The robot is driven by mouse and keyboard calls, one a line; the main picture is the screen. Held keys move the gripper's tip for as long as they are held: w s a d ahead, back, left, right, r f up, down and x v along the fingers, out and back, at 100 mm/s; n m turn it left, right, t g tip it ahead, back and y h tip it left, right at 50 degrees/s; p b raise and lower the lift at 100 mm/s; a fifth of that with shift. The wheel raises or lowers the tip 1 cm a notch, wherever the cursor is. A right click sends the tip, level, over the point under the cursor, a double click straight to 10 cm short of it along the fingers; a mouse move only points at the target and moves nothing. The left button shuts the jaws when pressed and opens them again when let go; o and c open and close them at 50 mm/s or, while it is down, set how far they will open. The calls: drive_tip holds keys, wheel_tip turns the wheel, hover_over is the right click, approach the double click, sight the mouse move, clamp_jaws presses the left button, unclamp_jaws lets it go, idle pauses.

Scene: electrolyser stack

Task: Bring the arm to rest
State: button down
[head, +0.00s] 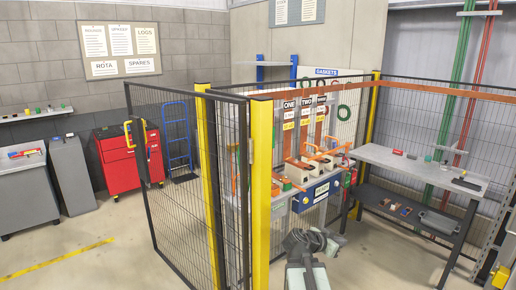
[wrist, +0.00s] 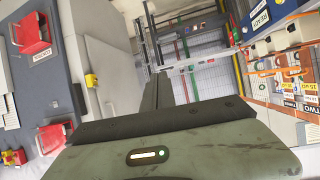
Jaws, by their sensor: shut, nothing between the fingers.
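My arm shows at the bottom centre of the head view, in front of the fenced cell, with my gripper (head: 308,240) small and seen from behind. In the wrist view my gripper's dark fingers (wrist: 160,88) stand together above its grey-green body, which has a small lit strip. They are shut, with nothing seen between them. The gripper is apart from the stack unit (head: 315,195) with its blue front panel, which stands beyond it in the head view. Finger detail is too small to tell in the head view.
A black mesh fence with yellow posts (head: 261,190) stands close to my arm. A grey workbench (head: 420,168) with small parts is at right. A red cabinet (head: 122,165) stands at left. The floor at front left is clear. Red boxes (wrist: 32,35) show at left in the wrist view.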

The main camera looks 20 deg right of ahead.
drive_tip(key=w+a+f+n+t+y+b, duration=0.1)
drive_tip(key=w+a+f+n+y, duration=0.15)
drive_tip(key=a, duration=0.45)
drive_tip(key=w+a+f+n+y, duration=0.1)
drive_tip(key=w+a+f, duration=0.25)
drive_tip(key=a, duration=0.35)
drive_tip(key=s+a+f+n+g+y, duration=0.1)
drive_tip(key=a+f+n+y, duration=0.2)
drive_tip(key=a, duration=0.6)
drive_tip(key=s+a+f+n+g+y, duration=0.1)
drive_tip(key=s+a+f+n+y, duration=0.1)
drive_tip(key=a+n, duration=0.3)
drive_tip(key=s+a+f+n+g+y+b, duration=0.1)
drive_tip(key=a+f+n+y, duration=0.3)
drive_tip(key=a, duration=1)
drive_tip(key=shift+s+f+n, duration=0.35)
drive_tip(key=shift+s+n, duration=0.1)
drive_tip(key=shift+s, duration=0.3)
